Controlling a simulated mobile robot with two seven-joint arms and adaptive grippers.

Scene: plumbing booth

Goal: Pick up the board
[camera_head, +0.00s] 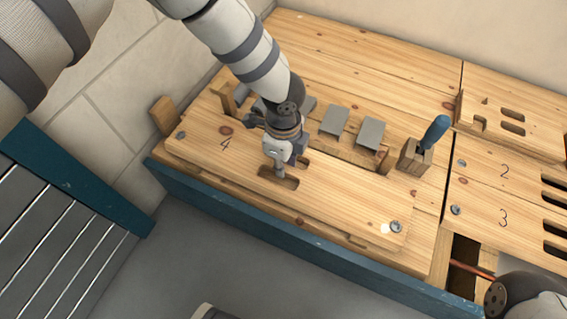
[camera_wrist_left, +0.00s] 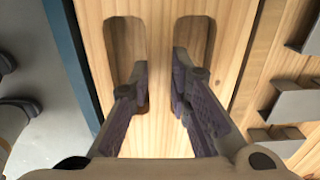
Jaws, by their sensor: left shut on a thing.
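The board (camera_head: 345,205) is a light wooden plank marked 4, with a round grey fastener near each end and hand slots near its middle. It lies along the front of the bench top; I cannot tell whether it is raised. My left gripper (camera_head: 284,166) comes down onto it at the slots. In the left wrist view the left gripper (camera_wrist_left: 160,77) has one finger at each of two slots, closed on the strip of board (camera_wrist_left: 158,25) between them. The fingertips are partly hidden in the slots. My right gripper is not in view.
A blue-handled tool in a wooden block (camera_head: 415,157) stands behind the board. Grey metal plates (camera_head: 369,133) sit left of it. Boards marked 2 and 3 (camera_head: 485,190) lie to the right. A copper pipe (camera_head: 472,269) shows in an opening. A blue slatted stand (camera_head: 60,205) is at left.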

